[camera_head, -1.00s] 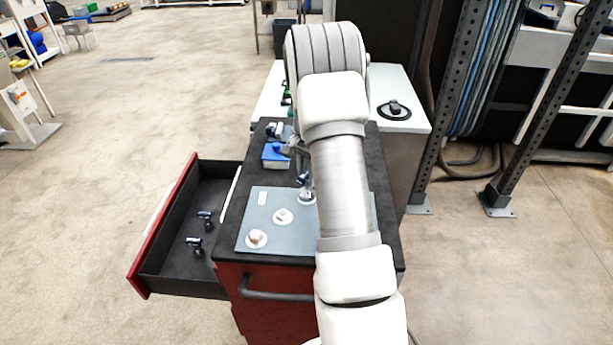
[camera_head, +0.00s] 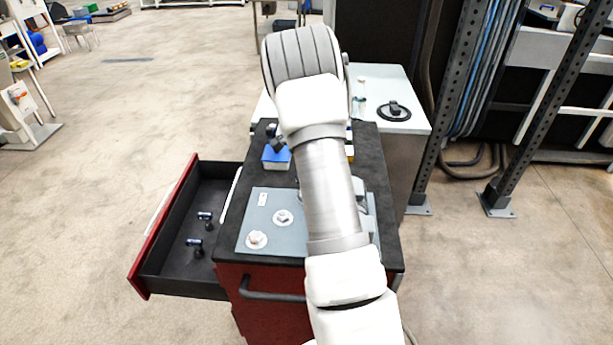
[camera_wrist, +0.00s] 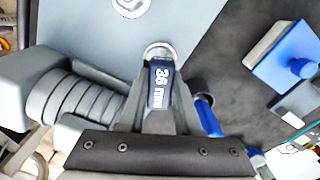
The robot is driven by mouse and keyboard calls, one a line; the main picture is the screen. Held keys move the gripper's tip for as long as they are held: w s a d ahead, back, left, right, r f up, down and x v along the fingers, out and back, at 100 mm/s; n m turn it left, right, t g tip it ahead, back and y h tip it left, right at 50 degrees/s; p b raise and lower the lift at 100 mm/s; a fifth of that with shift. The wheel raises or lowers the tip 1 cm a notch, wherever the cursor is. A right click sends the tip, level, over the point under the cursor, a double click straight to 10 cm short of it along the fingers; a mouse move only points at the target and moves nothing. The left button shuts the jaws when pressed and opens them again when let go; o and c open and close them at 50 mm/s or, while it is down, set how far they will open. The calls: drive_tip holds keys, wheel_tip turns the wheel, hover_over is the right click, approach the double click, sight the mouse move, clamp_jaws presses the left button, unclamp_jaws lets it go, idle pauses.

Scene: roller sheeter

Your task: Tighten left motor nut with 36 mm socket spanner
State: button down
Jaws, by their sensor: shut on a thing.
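My gripper (camera_wrist: 160,112) is shut on the dark blue 36 mm socket spanner (camera_wrist: 161,88), whose white label faces the wrist camera. In the wrist view, the spanner's far end meets or overlaps a round metal fitting (camera_wrist: 158,49) on the grey plate (camera_wrist: 190,25). I cannot tell whether the socket is seated on a nut there. In the head view, my arm hides the gripper and spanner. The plate (camera_head: 262,225) lies on the cart top, with one nut on a white washer (camera_head: 256,239) at its front left and another (camera_head: 282,217) behind it.
The red-fronted drawer (camera_head: 165,262) is open at the left, holding two small blue-and-black tools (camera_head: 204,217). A blue-and-white box (camera_head: 276,157) stands behind the plate. A white cabinet (camera_head: 410,120) stands behind the cart, with metal posts at the right.

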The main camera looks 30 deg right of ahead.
drive_tip(key=shift+m, duration=0.6)
drive_tip(key=m+p, duration=0.1)
drive_tip(key=m, duration=0.2)
drive_tip(key=shift+m, duration=1.1)
drive_tip(key=shift+n, duration=0.4)
drive_tip(key=shift+r, duration=0.1)
drive_tip(key=shift+r+p, duration=1.05)
drive_tip(key=shift+r, duration=0.3)
